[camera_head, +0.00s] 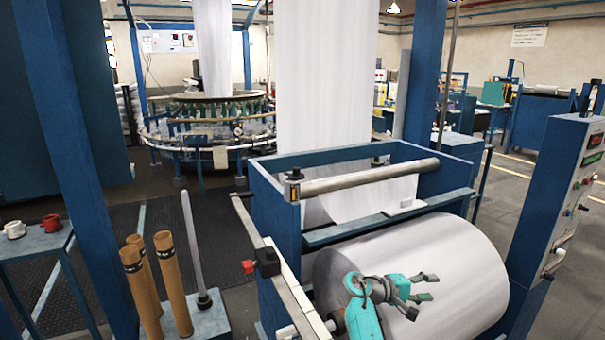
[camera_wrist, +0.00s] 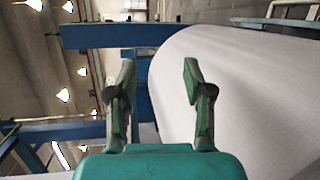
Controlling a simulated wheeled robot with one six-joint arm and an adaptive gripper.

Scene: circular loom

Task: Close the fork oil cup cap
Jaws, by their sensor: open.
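A small black-topped fitting with a yellowish front (camera_head: 294,186) sits at the near left end of the metal roller, on the blue frame. It may be the fork oil cup, but it is too small to tell, and I cannot make out whether its cap is open. My gripper (camera_head: 428,288) is open and empty in front of the large white fabric roll (camera_head: 455,262), to the right of and lower than the fitting. In the wrist view my two green fingers (camera_wrist: 158,68) are spread apart with nothing between them. No oil cup is recognisable there.
The blue take-up frame (camera_head: 275,215) and metal roller (camera_head: 370,178) stand behind the fabric roll. A rail with a red and black block (camera_head: 267,262) runs along the left. A control cabinet (camera_head: 560,200) stands right. Cardboard tubes (camera_head: 172,285) stand left.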

